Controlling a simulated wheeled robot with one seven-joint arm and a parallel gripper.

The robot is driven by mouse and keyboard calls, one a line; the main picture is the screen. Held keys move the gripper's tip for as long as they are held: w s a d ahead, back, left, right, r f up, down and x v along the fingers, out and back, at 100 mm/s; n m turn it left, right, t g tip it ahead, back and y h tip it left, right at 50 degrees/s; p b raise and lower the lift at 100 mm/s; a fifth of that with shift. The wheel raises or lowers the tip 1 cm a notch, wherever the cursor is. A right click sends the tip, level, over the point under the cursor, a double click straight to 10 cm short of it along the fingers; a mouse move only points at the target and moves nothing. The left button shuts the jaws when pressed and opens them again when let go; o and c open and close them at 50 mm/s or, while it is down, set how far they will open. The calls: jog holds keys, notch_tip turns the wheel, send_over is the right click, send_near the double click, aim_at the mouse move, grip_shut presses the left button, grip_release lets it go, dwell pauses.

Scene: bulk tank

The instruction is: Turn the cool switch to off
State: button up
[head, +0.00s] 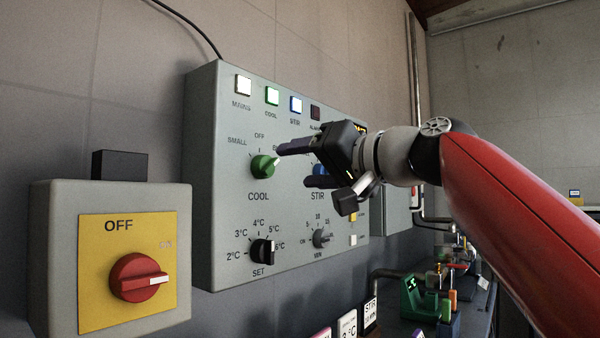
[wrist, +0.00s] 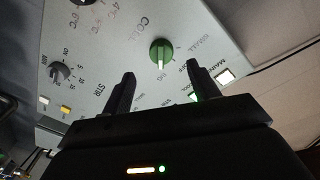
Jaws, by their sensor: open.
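The cool switch is a green knob (head: 264,167) on the grey control panel (head: 225,225), above the label COOL. Its white pointer aims right and slightly up in the head view, towards a label that my gripper partly covers. In the wrist view the green knob (wrist: 160,50) has its pointer towards BIG, with OFF and SMALL further round. My gripper (head: 294,166) is open and empty, just right of the knob in the head view. In the wrist view my gripper (wrist: 160,73) has its fingertips either side of the knob's line, apart from it.
A blue STIR knob (head: 320,170) sits behind my fingers. A black SET knob (head: 262,251) and a small grey knob (head: 320,238) are below. The green COOL lamp (head: 272,96) is lit. A red rotary switch (head: 139,278) is on the box at left.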

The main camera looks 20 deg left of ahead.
aim_at(272, 167)
jog(key=p+x, duration=0.1)
jog(key=x, duration=0.1)
jog(key=p+x, duration=0.1)
jog(key=x, duration=0.1)
jog(key=p+x, duration=0.1)
jog(key=x, duration=0.1)
jog(key=shift+a+r, duration=0.2)
jog(key=shift+r, duration=0.05)
jog(key=shift+w+a+f, duration=0.15)
jog(key=shift+w+a, duration=0.2)
jog(key=shift+a, duration=0.25)
jog(key=c, duration=1)
jog(key=shift+o, duration=0.2)
